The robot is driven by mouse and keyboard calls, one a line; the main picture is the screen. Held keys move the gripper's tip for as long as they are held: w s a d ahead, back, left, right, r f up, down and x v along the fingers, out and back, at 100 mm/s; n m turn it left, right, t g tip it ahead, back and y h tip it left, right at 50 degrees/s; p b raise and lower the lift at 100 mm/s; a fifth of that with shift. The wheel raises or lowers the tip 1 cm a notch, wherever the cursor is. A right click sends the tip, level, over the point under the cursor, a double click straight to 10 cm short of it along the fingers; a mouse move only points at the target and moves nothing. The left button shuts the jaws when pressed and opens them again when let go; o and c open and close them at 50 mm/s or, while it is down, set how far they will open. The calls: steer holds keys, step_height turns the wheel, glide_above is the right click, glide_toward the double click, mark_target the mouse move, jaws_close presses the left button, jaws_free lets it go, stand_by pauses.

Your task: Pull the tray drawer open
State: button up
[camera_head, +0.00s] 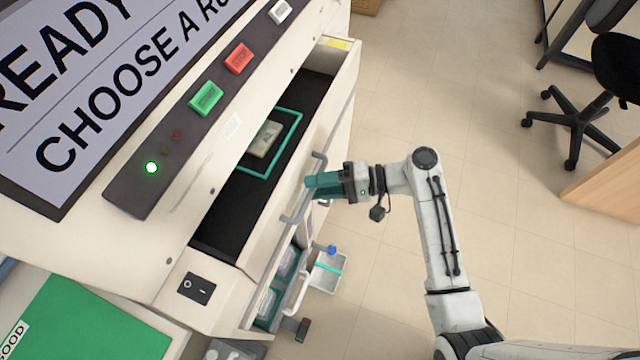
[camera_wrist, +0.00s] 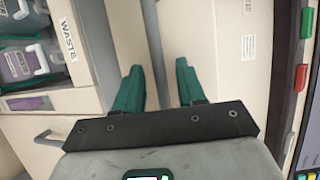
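The tray drawer (camera_head: 335,110) stands partly out of the cream machine in the head view, and its black floor shows. A teal outline (camera_head: 287,143) on that floor surrounds a small beige block (camera_head: 264,139). The grey drawer handle (camera_head: 293,218) runs along the drawer's outer front. My gripper (camera_head: 309,181) is at the middle of this handle, reaching in from the right. In the wrist view, my gripper's (camera_wrist: 159,68) teal fingers are apart, with the handle bar (camera_wrist: 152,35) between them and gaps visible on both sides.
The machine's panel has a green button (camera_head: 206,98) and a red button (camera_head: 238,58) above the drawer. Below is an open compartment with a small white tray (camera_head: 328,271); a waste label (camera_wrist: 68,38) shows in the wrist view. Floor (camera_head: 420,60) to the right is clear up to a chair (camera_head: 610,80).

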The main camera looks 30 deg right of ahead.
jaws_close()
stand_by(0.4)
stand_by(0.4)
